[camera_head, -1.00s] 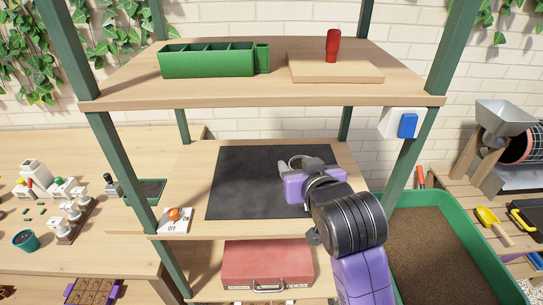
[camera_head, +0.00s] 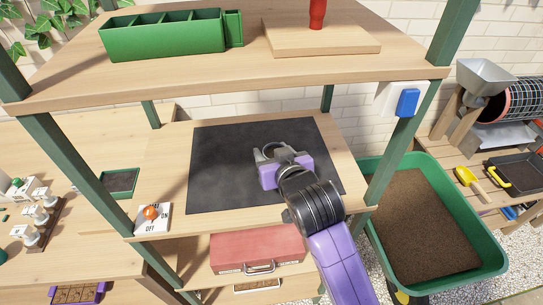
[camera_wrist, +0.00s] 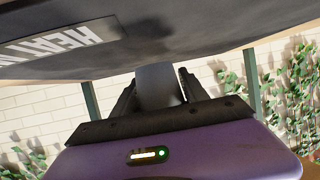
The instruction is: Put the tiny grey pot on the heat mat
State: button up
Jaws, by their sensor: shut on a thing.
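The heat mat (camera_head: 217,165) is a dark flat sheet on the middle shelf. In the wrist view the heat mat (camera_wrist: 180,38) fills the top, its lettering upside down at the left. My gripper (camera_head: 270,157) is over the mat, right of its middle. In the wrist view its dark fingers are shut on the tiny grey pot (camera_wrist: 158,84), one finger on each side. In the head view only a grey rim of the pot shows among the fingers. The pot's end is at or very close to the mat; I cannot tell whether they touch.
The upper shelf (camera_head: 180,72) overhangs behind, with a green divided box (camera_head: 165,37) and a wooden board (camera_head: 320,38). A switch with an orange knob (camera_head: 151,214) sits at the shelf's front left. Green posts flank the shelf. The mat's left part is clear.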

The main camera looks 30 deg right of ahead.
jog(key=shift+f, duration=0.8)
jog(key=shift+f, duration=0.15)
jog(key=o, duration=1.4)
jog(key=v, duration=1.2)
jog(key=shift+s+b, duration=0.1)
jog(key=shift+b, duration=0.3)
